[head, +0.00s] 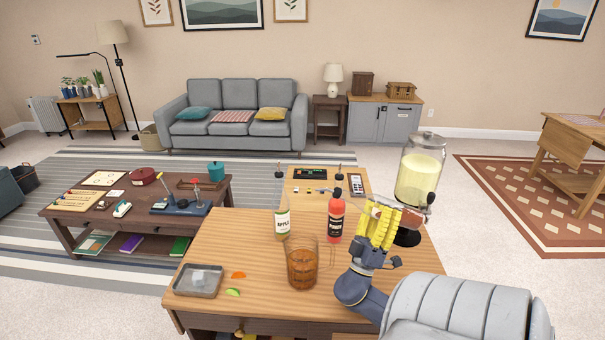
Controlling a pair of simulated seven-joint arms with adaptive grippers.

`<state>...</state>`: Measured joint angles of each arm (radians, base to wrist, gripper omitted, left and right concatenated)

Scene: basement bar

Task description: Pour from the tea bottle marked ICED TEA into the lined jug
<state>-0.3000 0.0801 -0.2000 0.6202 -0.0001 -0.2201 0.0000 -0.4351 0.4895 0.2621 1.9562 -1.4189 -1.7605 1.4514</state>
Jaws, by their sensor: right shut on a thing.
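The jug (302,268) stands upright on the wooden bar top, left of my right gripper, with amber-brown liquid in it. Any line on it is too small to make out. My right gripper (388,222) has yellow fingers and is shut on a mostly hidden thing above the right part of the bar top. A brownish part (412,217) of that thing shows beside the fingers. It looks like the tea bottle, tilted, but I cannot read its label. The held thing is apart from the jug. My left gripper is out of view.
An apple bottle (283,222) and a red bottle (336,222) stand behind the jug. A glass dispenser (420,172) of pale yellow liquid is behind my right gripper. A grey tray (184,293), an orange piece (239,275) and a green wedge (233,292) lie front left.

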